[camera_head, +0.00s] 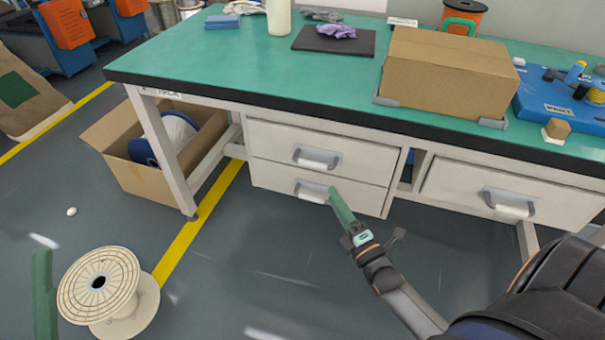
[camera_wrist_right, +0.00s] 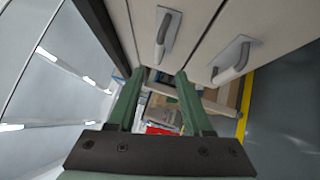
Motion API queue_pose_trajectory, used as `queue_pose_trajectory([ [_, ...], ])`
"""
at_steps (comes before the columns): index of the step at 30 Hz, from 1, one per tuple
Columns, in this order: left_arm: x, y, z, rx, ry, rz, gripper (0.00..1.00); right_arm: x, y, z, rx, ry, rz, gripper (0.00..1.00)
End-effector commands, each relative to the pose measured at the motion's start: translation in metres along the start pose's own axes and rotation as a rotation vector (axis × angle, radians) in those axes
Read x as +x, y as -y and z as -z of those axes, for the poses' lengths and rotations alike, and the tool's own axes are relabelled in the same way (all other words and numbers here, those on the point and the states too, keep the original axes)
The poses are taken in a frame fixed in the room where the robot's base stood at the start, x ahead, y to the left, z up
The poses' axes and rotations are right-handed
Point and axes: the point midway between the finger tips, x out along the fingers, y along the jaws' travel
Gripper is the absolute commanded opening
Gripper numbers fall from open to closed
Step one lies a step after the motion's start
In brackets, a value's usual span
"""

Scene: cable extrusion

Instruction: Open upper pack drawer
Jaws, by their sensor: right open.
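The upper pack drawer (camera_head: 270,142) is the top one of two white stacked drawers under the left part of the bench, and it looks shut. Its grey handle (camera_head: 317,160) also shows in the right wrist view (camera_wrist_right: 165,32). The lower drawer (camera_head: 272,178) is shut, with its handle (camera_head: 312,192) partly behind my right gripper. My right gripper (camera_head: 338,198) is open and empty, just in front of the drawers; its green fingers are apart (camera_wrist_right: 160,75), and neither handle is between them. A green part of my left gripper (camera_head: 42,290) shows at the left edge; its opening is not visible.
The green bench top (camera_head: 225,65) overhangs the drawers with a dark edge. A closed cardboard box (camera_head: 450,75) stands on it. Another drawer (camera_head: 465,185) is to the right. An open carton (camera_head: 115,165) stands left under the bench. A cable spool (camera_head: 75,295) sits on the floor.

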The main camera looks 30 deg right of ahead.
Motion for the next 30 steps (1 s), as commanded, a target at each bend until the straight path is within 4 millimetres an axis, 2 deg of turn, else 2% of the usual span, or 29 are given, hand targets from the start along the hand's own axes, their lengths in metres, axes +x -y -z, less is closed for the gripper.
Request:
queue_pose_trajectory([
  [12, -0.017, -0.01, -0.018, -0.035, 0.011, -0.004, 0.5, 0.08, 0.0, 0.002, -0.005, -0.004, -0.009, 0.51],
  [16, -0.021, -0.012, -0.023, -0.041, 0.014, -0.005, 0.5, 0.101, -0.001, 0.002, -0.004, -0.004, -0.008, 0.51],
  [22, -0.024, -0.015, -0.026, -0.034, 0.018, -0.009, 0.5, 0.117, -0.002, 0.002, -0.004, -0.004, -0.006, 0.51],
  [30, -0.024, -0.015, -0.027, -0.032, 0.019, -0.011, 0.5, 0.121, -0.003, 0.002, -0.005, -0.005, -0.004, 0.51],
])
